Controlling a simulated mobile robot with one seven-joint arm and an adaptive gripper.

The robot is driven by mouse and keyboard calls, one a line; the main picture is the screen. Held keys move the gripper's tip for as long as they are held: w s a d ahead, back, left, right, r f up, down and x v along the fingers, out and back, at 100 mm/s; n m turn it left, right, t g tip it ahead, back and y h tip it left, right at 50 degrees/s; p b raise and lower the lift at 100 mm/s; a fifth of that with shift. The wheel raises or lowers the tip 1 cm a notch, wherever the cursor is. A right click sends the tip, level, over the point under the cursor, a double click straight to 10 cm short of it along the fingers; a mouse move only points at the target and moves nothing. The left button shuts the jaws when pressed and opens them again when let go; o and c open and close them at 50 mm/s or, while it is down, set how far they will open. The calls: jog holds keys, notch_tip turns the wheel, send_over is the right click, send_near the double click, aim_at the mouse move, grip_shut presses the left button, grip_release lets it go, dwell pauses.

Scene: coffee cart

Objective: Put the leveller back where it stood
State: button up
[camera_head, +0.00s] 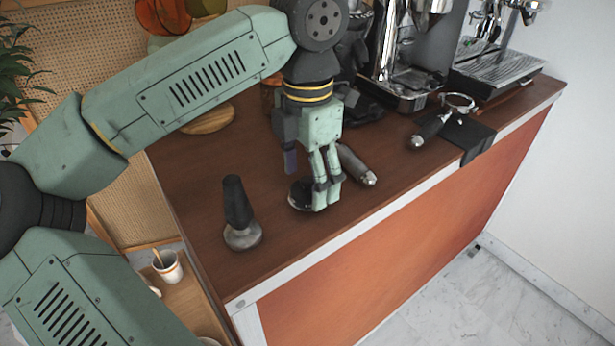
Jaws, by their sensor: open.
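A dark round disc with a pale lower rim, which looks like the leveller (299,196), rests on the brown cart top near its front edge. The fingers partly hide its right side. My gripper (309,183) points down over it, with green fingers in front of the disc and a dark finger up to the left. The gripper is open. I cannot tell whether a finger touches the disc.
A black-handled tamper (238,214) stands upright to the left. A portafilter handle (357,165) lies close to the right of the fingers. Another portafilter (432,129) lies by a black mat (474,137). Espresso machines stand behind. The front edge is close.

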aim_at(308, 180)
notch_tip(308, 180, up, 11)
jog(key=shift+r, duration=0.2)
